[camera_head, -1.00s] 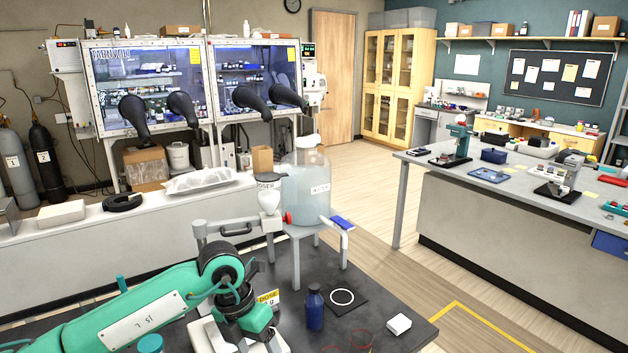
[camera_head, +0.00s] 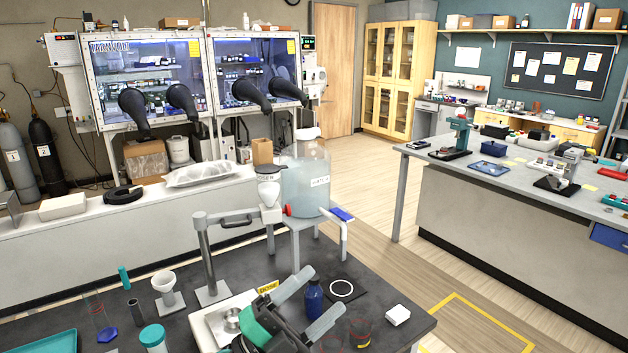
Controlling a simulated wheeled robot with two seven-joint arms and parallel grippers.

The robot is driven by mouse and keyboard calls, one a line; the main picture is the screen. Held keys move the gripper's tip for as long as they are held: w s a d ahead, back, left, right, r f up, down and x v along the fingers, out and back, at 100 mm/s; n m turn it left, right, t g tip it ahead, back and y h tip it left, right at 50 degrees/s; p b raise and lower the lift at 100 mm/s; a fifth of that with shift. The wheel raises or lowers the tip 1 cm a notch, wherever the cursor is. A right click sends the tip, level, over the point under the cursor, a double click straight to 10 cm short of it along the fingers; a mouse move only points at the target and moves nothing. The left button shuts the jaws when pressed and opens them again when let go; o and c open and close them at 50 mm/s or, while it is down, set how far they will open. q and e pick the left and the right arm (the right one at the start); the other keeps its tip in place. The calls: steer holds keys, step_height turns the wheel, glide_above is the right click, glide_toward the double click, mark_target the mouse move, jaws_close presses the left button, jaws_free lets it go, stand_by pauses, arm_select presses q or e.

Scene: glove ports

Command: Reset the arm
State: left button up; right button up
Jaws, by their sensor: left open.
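My left gripper (camera_head: 323,291) is at the bottom centre, over the front of the dark bench (camera_head: 385,297). Its two grey fingers are spread apart and point up and to the right. A dark blue bottle (camera_head: 313,297) stands upright on the bench and shows between the fingertips. The fingers do not appear closed on it, and I cannot tell whether they touch it. A yellow "DOSE" label (camera_head: 268,287) shows just behind the gripper, by a white device with a small metal cup (camera_head: 232,318). My right gripper is not in view.
A large water jug (camera_head: 307,185) stands on a stool behind the bench.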

arm_select(q)
steer(key=w+a+f+n+t+y, duration=0.2)
steer(key=a+f+n+t+y, duration=0.2)
steer(key=a+n+y, duration=0.35)
steer(key=w+a+f+n+t+y, duration=0.1)
steer(key=a+f+n+t+y, duration=0.4)
steer(key=n+y, duration=0.5)
steer(key=s+a+f+n+g+y, duration=0.4)
steer(key=a+f+n+g, duration=0.25)
steer(key=f, duration=0.55)
steer(key=s+a+f+n+g, duration=0.1)
steer(key=s+a+f+g, duration=0.1)
steer(key=s+f+g, duration=0.65)
steer(key=s+a+f+g, duration=0.2)
steer(key=s+f, duration=0.3)
steer(key=s, duration=0.8)
step_height(320, 180, down, 28)
steer(key=g, duration=0.1)
steer(key=s+a+f+g, duration=0.1)
steer(key=s+a+f, duration=0.2)
steer(key=s+f, duration=1.6)
step_height(320, 180, down, 4)
steer(key=shift+s+a+r, duration=0.15)
steer(key=shift+s, duration=0.05)
